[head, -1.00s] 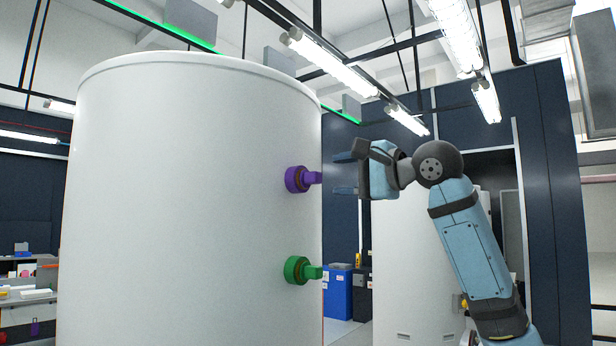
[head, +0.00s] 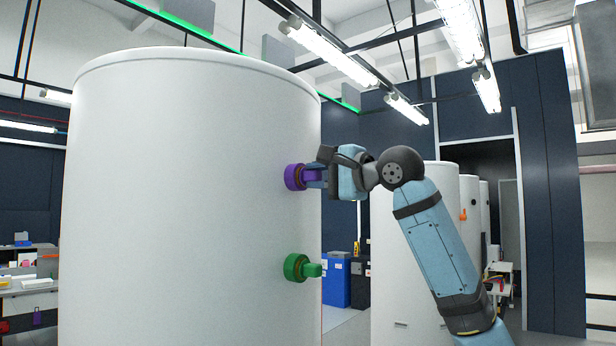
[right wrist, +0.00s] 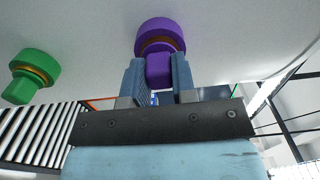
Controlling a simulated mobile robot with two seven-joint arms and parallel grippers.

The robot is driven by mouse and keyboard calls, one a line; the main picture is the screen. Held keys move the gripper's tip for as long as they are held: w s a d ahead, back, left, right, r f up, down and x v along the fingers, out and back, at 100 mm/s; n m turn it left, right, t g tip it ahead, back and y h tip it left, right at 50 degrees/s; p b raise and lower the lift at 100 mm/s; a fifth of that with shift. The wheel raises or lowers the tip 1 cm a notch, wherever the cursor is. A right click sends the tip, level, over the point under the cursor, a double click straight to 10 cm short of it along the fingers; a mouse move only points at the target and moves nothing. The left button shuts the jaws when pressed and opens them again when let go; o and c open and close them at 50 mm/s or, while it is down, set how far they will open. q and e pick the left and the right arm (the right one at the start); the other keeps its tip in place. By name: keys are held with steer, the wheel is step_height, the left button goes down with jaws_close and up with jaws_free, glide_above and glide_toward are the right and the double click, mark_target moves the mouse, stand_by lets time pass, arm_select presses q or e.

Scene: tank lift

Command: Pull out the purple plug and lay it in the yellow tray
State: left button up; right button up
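The purple plug (head: 293,177) sits in the side of the large white tank (head: 190,200), at the tank's right side in the head view. My right gripper (head: 316,177) is at the plug's handle, with one finger on each side. In the right wrist view, the plug (right wrist: 160,38) is straight ahead and its handle fills the gap between the two blue fingers (right wrist: 158,80), which look closed on it. The plug's collar is against the tank wall. I cannot make out the yellow tray. My left gripper is not in view.
A green plug (head: 298,268) sits in the tank below the purple one; it also shows in the right wrist view (right wrist: 32,74). More white tanks (head: 440,200) stand behind my right arm. Blue bins (head: 336,282) stand behind. A cluttered bench (head: 28,285) is at the far left.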

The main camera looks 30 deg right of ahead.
mark_target(320, 176)
steer(key=shift+c, duration=1)
steer(key=shift+s, duration=0.1)
steer(key=shift+b+v, duration=0.55)
steer(key=shift+v, duration=1.9)
